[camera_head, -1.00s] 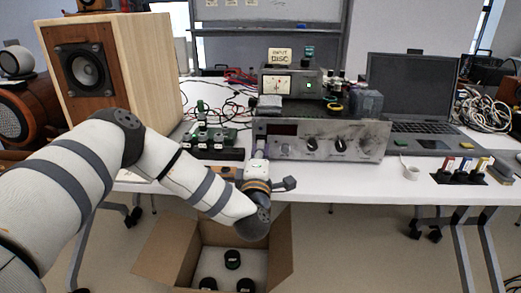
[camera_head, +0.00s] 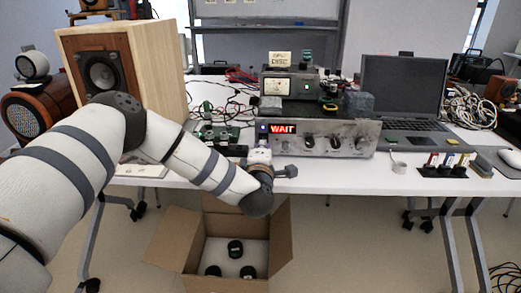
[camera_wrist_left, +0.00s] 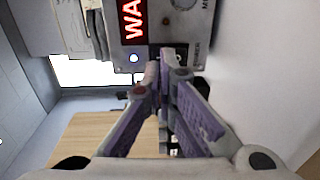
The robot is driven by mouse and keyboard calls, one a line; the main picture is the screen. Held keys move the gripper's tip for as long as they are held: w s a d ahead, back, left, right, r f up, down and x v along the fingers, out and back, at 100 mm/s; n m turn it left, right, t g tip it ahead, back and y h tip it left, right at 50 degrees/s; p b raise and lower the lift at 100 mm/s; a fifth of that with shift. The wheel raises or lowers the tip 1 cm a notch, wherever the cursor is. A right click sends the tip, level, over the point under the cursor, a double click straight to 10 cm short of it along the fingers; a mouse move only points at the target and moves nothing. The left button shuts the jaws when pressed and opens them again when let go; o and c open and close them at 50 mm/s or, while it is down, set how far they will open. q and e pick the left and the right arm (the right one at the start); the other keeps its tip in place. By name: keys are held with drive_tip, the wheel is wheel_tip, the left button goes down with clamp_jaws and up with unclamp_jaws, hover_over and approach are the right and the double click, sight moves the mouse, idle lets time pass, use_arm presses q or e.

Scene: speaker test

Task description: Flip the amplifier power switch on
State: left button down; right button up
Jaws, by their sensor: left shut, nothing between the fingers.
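The amplifier (camera_head: 325,140) is a wide silver-grey box with dark knobs, at the table's front edge in the head view. Its display (camera_head: 282,128) is lit and reads WAIT in red. In the left wrist view the display (camera_wrist_left: 132,18) shows in part, with a small lit lamp (camera_wrist_left: 133,58) beside it. My left gripper (camera_head: 260,153) is at the lower left of the amplifier's front. In the wrist view my left gripper (camera_wrist_left: 167,62) is shut and empty, its fingertips close to the front panel. They cover most of the switch area; the switch's position and any contact are unclear.
An open cardboard box (camera_head: 220,240) with several dark round items stands on the floor below. A wooden speaker (camera_head: 150,65) is at left, a laptop (camera_head: 405,90) at right. A green circuit board (camera_head: 215,132) lies left of the amplifier. Bare table (camera_head: 340,178) lies in front.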

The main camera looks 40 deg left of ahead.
use_arm(q)
drive_tip(key=v, duration=0.3)
drive_tip(key=shift+s+d+r, duration=0.2)
drive_tip(key=shift+r, duration=0.15)
drive_tip(key=v, duration=0.7)
drive_tip(key=shift+f+p, duration=0.35)
drive_tip(key=shift+p, duration=0.1)
use_arm(e)
drive_tip(key=shift+w+d+r, duration=0.15)
drive_tip(key=shift+r, duration=0.35)
use_arm(q)
drive_tip(key=shift+s, duration=0.1)
drive_tip(key=s+d+f+m+g+h+p, duration=0.2)
drive_tip(key=s+d+f+m+g+h, duration=0.55)
drive_tip(key=s+d+f+m, duration=0.8)
drive_tip(key=s+a+f+m+g, duration=0.1)
drive_tip(key=s+a+m+g, duration=0.1)
drive_tip(key=s, duration=0.8)
drive_tip(key=s+a+f+m+g+h+p, duration=0.1)
drive_tip(key=s+a+f+m+g, duration=0.1)
drive_tip(key=s, duration=0.8)
drive_tip(key=s+a+f+m+g+p, duration=0.1)
drive_tip(key=s+m+g, duration=0.3)
drive_tip(key=s, duration=0.7)
drive_tip(key=shift+a+f+g, duration=0.45)
drive_tip(key=shift+f+g, duration=0.05)
drive_tip(key=shift+g, duration=0.35)
use_arm(e)
drive_tip(key=w+r+t, duration=0.2)
drive_tip(key=w+r, duration=0.3)
